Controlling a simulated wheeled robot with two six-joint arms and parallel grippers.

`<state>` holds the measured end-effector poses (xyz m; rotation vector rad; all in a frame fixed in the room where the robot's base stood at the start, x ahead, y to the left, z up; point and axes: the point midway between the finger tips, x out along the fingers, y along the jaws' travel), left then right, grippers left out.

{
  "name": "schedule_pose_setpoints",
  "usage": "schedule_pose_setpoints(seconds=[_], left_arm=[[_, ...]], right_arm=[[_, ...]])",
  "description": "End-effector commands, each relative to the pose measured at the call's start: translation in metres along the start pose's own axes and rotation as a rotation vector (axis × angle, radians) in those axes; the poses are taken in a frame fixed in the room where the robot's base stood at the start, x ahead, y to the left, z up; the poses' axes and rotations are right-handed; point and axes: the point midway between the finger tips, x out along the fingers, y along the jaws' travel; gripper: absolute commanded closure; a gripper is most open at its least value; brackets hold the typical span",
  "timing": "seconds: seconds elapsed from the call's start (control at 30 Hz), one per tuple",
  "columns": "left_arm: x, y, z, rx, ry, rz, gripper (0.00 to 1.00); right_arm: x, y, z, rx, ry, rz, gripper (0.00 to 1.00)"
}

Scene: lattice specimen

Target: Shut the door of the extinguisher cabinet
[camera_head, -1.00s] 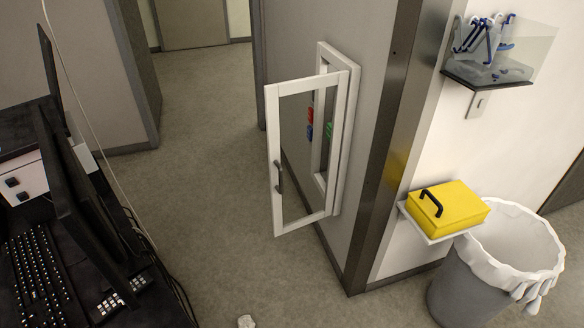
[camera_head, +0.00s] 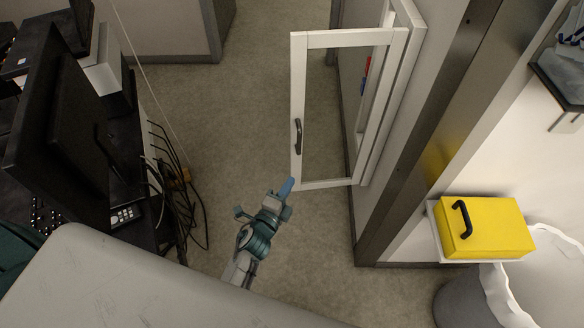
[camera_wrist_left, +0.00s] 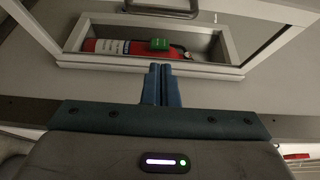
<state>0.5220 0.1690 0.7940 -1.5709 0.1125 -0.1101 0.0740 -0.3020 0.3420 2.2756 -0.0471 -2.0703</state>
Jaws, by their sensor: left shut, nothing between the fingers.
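The extinguisher cabinet (camera_head: 402,95) is a white frame on the grey wall. Its door (camera_head: 350,39), a white frame with a clear pane and a dark handle (camera_head: 298,136), stands wide open, swung out from the wall. My left gripper (camera_head: 288,187) is shut and empty, just below the door's lower handle-side corner; whether it touches the door I cannot tell. In the left wrist view the shut fingers (camera_wrist_left: 161,84) point at the cabinet, with a red extinguisher (camera_wrist_left: 112,46) with a green label inside and the handle (camera_wrist_left: 161,11) at the top. My right gripper is not in view.
A desk with a monitor (camera_head: 60,120) and hanging cables (camera_head: 190,195) stands at the left. A yellow box (camera_head: 490,228) on a shelf and a lined bin (camera_head: 530,285) are at the right. The floor between desk and cabinet is clear.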

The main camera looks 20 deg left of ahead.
Motion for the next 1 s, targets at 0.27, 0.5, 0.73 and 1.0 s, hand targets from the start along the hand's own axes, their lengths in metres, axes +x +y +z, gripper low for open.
schedule_pose_setpoints(seconds=[0.27,0.5,0.73,1.0], left_arm=[[0.053,-0.001,0.0,-0.004,0.0,0.0,1.0],[0.1,0.0,0.005,-0.003,0.0,0.002,1.0],[0.117,0.002,0.025,-0.005,-0.001,0.004,1.0],[0.121,0.002,0.029,-0.005,-0.001,0.004,1.0]], right_arm=[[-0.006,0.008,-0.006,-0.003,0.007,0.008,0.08],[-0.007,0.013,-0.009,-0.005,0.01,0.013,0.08],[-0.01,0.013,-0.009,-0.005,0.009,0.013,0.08],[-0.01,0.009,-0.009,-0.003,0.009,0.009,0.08]])
